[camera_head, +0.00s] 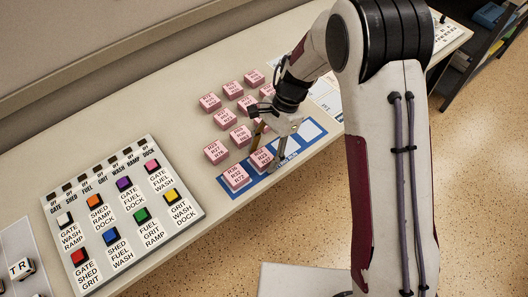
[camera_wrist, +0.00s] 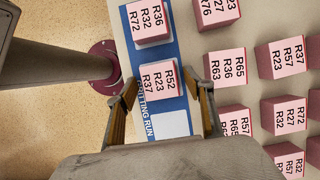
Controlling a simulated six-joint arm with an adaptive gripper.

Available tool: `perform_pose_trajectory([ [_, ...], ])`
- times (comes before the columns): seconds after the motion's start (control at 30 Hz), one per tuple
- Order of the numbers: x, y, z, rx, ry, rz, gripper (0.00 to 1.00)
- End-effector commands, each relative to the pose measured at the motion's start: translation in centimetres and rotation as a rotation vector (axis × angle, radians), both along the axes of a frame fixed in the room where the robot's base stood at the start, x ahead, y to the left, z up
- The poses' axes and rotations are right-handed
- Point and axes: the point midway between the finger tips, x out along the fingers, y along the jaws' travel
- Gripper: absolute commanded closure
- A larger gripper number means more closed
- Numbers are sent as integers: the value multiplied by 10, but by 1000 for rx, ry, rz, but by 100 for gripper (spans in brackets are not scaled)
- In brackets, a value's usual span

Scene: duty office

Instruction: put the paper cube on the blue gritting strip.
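Pink paper cubes with printed R-numbers stand on the desk. The blue strip (camera_head: 254,182), lettered for a gritting run, also shows in the wrist view (camera_wrist: 178,50). Two cubes sit on it: an end cube marked R36, R32, R72 (camera_wrist: 148,22) and one marked R52, R37, R23 (camera_wrist: 163,85). They show in the head view as the end cube (camera_head: 236,177) and its neighbour (camera_head: 261,159). My gripper (camera_wrist: 166,90) is open, its fingers on either side of the R52 cube, with a visible gap at the right finger. White squares on the strip beyond are bare.
Several more pink cubes (camera_head: 215,152) stand in rows beside the strip, close to my gripper's right finger in the wrist view. A button panel (camera_head: 125,215) with coloured buttons lies at the left. The desk edge runs just beyond the strip, with speckled floor (camera_head: 220,260) below.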

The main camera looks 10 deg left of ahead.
Motion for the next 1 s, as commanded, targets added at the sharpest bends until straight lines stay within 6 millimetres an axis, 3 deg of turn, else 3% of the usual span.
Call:
perform_pose_trajectory([
  [0.47,4,-3,14,1,-3,1,48],
  [1.0,25,-24,85,0,-5,-2,48],
])
